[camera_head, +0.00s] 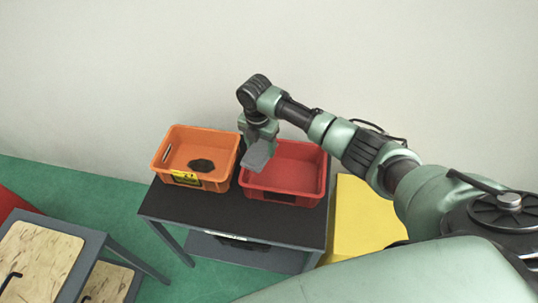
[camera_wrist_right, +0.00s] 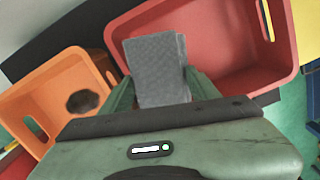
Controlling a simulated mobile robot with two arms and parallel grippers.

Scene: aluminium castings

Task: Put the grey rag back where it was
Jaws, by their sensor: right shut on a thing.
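The grey rag (camera_head: 259,155) is a folded grey cloth held by my right gripper (camera_head: 258,143), which is shut on it. In the head view the rag is over the left part of the red crate (camera_head: 312,192), near its wall towards the orange crate. In the right wrist view the rag (camera_wrist_right: 156,70) sticks out between the fingers of my right gripper (camera_wrist_right: 163,95), with the red crate (camera_wrist_right: 287,78) behind it. I cannot tell how high it is above the crate floor. My left gripper is not in view.
An orange crate (camera_head: 222,184) with a dark round thing (camera_head: 201,165) in it stands left of the red crate. Both are on a dark-topped table (camera_head: 210,207). A yellow box (camera_head: 361,217) is at the right. A wood-topped bench (camera_head: 40,262) is at lower left.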

